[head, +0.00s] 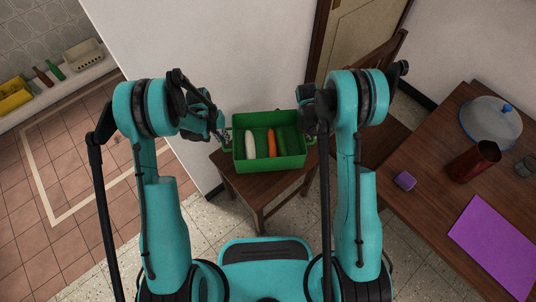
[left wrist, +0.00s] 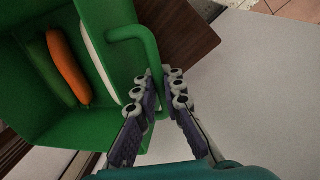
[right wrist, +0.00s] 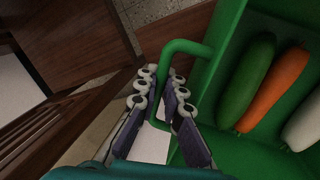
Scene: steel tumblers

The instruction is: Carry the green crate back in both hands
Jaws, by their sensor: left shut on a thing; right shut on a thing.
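The green crate (head: 275,165) is in front of me, level as far as I can see, over a small wooden stool or table. It holds a white vegetable (head: 250,144), a carrot (head: 272,143) and a green cucumber-like vegetable (right wrist: 247,78). My left gripper (head: 224,134) is shut on the crate's left handle, a green loop that shows in the left wrist view (left wrist: 125,32). My right gripper (head: 313,126) is shut on the right handle, seen in the right wrist view (right wrist: 188,46). I cannot tell whether the crate's bottom touches the wood.
The small wooden stool or table (head: 240,187) is under the crate. A wooden table (head: 408,223) at right holds a purple mat (head: 497,246), a dark red tumbler (head: 474,162), a purple block (head: 405,181) and a blue-rimmed lidded dish (head: 492,122). A white wall (head: 225,60) stands behind the crate.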

